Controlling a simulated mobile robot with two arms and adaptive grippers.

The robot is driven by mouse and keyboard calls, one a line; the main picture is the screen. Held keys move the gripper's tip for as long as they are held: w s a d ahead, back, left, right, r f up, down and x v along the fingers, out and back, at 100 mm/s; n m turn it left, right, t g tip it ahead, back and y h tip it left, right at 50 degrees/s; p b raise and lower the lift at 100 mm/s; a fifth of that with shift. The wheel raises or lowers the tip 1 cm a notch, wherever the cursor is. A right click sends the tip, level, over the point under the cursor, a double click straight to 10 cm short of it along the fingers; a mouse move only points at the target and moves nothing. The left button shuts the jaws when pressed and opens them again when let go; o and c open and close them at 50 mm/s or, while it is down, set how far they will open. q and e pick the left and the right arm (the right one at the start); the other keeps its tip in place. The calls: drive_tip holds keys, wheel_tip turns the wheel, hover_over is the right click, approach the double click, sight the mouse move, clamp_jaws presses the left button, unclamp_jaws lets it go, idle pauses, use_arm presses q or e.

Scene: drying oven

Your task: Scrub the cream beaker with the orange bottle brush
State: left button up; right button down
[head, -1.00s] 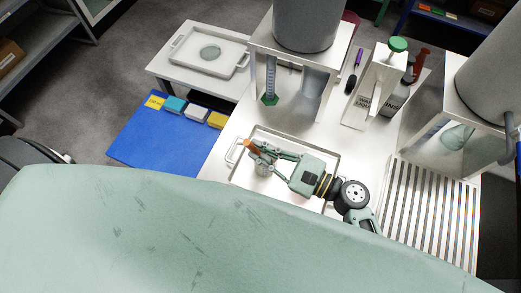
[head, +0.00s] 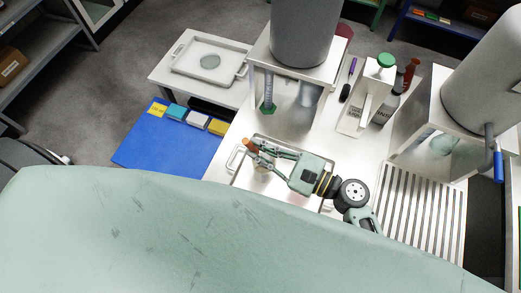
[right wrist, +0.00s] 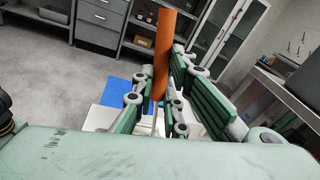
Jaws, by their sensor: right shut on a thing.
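My right gripper (head: 258,148) is shut on the orange bottle brush (head: 250,145), just above the white tray (head: 241,177) on the table. The brush's orange handle also shows upright between the fingers in the right wrist view (right wrist: 165,50), with a thin pale shaft below it. A small pale vessel (head: 261,167), perhaps the cream beaker, shows partly under the gripper, on the tray. The fingers cover much of it. The bristles are hidden, so I cannot tell whether they are inside it. My left gripper is not in view.
A stand with a grey tank (head: 305,30) rises behind the tray. A holder with a green knob (head: 386,60) and bottles stand at back right. A slatted drainer (head: 420,215) lies to the right. A blue mat (head: 150,150) with sponges lies left.

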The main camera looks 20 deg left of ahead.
wheel_tip(320, 180, up, 7)
drive_tip(key=p, duration=0.6)
drive_tip(key=shift+f, duration=0.15)
idle(0.4)
